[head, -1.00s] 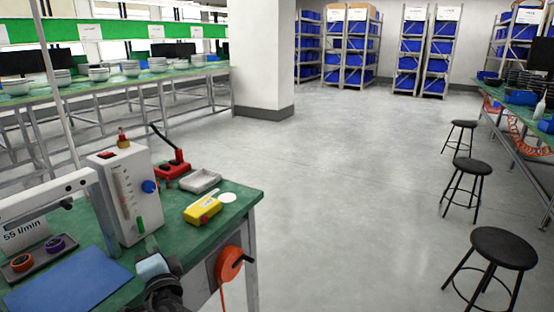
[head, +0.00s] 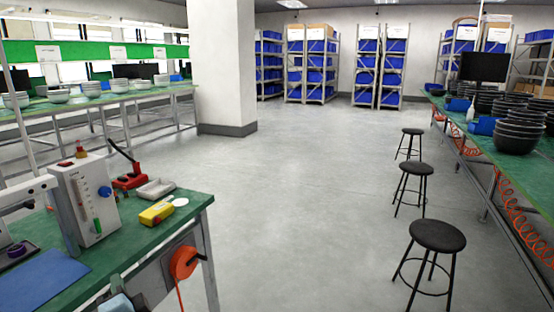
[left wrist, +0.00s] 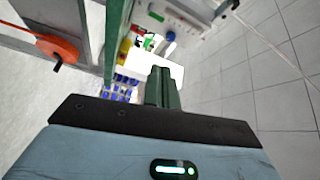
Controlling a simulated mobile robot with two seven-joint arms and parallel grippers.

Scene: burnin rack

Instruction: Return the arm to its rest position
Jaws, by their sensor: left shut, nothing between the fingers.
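My left gripper (left wrist: 164,78) is shut and empty in the left wrist view, its two dark green fingers together. In the head view only a light blue piece of my left arm shows at the bottom edge, by the front of the green-topped bench (head: 150,231). The fingers are hidden there. In the left wrist view the bench's edge and an orange reel (left wrist: 58,49) lie beyond and to the left of the fingers. My right gripper is not in view.
The bench holds a white flowmeter box (head: 88,200), a yellow device (head: 156,213), a red stand (head: 130,181), a grey tray (head: 155,189) and a blue mat (head: 42,282). Black stools (head: 437,236) stand along the right bench. The grey floor (head: 290,190) between is clear.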

